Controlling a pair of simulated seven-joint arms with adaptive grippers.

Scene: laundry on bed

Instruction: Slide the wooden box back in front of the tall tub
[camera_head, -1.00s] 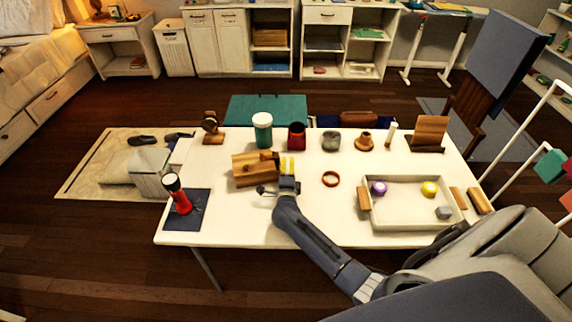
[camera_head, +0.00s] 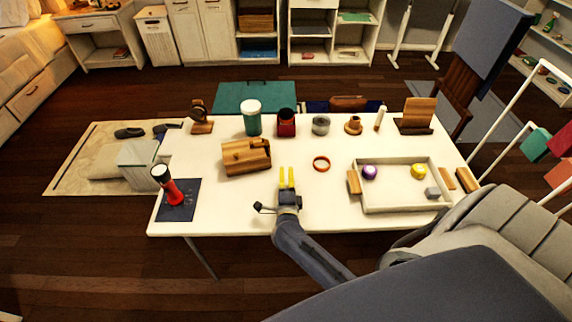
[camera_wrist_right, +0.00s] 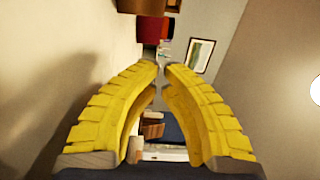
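The wooden box (camera_head: 243,160) lies on the white table, directly in front of the tall tub (camera_head: 252,120), a white cylinder with a green lid. A narrow strip of table shows between them. My right gripper (camera_head: 287,178) is nearer the table's front edge, to the right of the box and apart from it. Its two yellow fingers point away from me with a small gap between the tips. In the right wrist view the same fingers (camera_wrist_right: 164,68) curve toward each other with nothing between them. My left gripper is not in view.
A red-and-black jar (camera_head: 286,124) and a grey pot (camera_head: 321,126) stand right of the tub. A red ring (camera_head: 321,163) lies right of the gripper. A shallow tray (camera_head: 402,208) is at the right. A red torch-like object (camera_head: 171,186) stands on a dark mat at left.

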